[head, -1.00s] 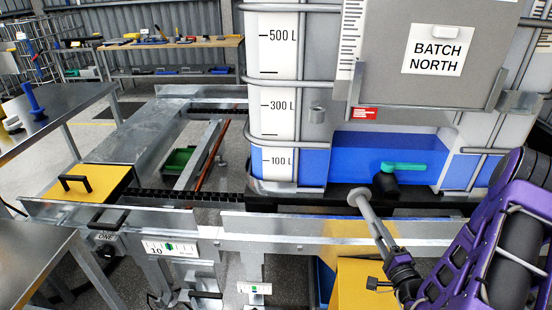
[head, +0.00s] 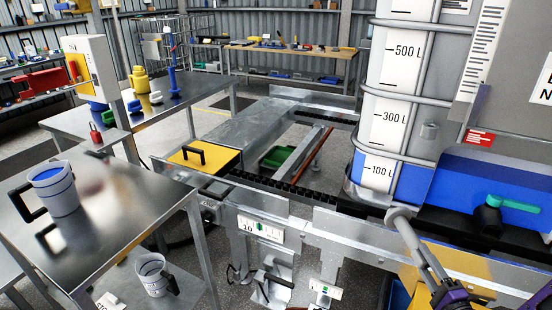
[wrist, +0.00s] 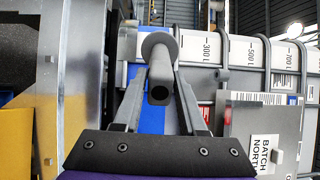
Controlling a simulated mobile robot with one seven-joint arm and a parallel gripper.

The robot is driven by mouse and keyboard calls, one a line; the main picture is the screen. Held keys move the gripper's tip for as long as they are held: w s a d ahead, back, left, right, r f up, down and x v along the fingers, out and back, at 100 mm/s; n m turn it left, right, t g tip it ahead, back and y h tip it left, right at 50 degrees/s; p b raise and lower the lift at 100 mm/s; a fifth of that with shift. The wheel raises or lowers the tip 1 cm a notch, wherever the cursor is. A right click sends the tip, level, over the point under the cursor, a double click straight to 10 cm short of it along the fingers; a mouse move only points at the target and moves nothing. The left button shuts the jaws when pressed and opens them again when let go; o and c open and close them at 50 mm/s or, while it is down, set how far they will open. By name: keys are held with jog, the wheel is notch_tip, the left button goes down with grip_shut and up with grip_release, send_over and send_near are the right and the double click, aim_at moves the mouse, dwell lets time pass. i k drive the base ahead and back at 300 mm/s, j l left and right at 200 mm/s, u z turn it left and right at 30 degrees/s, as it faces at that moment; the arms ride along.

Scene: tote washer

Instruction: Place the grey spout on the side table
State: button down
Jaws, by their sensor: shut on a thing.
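The grey spout (head: 401,222) is a tube with a round flange at its far end. My gripper (head: 421,253) is shut on it, at the lower right of the head view, in front of the tank's rail. In the wrist view the spout (wrist: 158,50) sits between the two fingers of my gripper (wrist: 161,80), its open end facing the camera. Two steel tables stand at the left: a near one (head: 120,215) bearing a blue-filled mug, and a farther one (head: 180,112). I cannot tell which is the side table.
The tank's black valve with green handle (head: 512,203) is right of the spout. A galvanised rail frame with a yellow lid (head: 205,157) lies between the tank and the tables. The mug (head: 56,187) stands at the near table's left; its right part looks clear.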

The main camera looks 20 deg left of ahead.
aim_at(95, 245)
jog(key=k+u, duration=0.4)
jog(key=u, duration=2.5)
jog(key=i+l+u, duration=0.25)
jog(key=l+u, duration=0.1)
jog(key=u, duration=0.15)
jog(key=i+l, duration=0.2)
jog(key=l, duration=0.15)
jog(key=i+l, duration=0.15)
jog(key=l, duration=0.2)
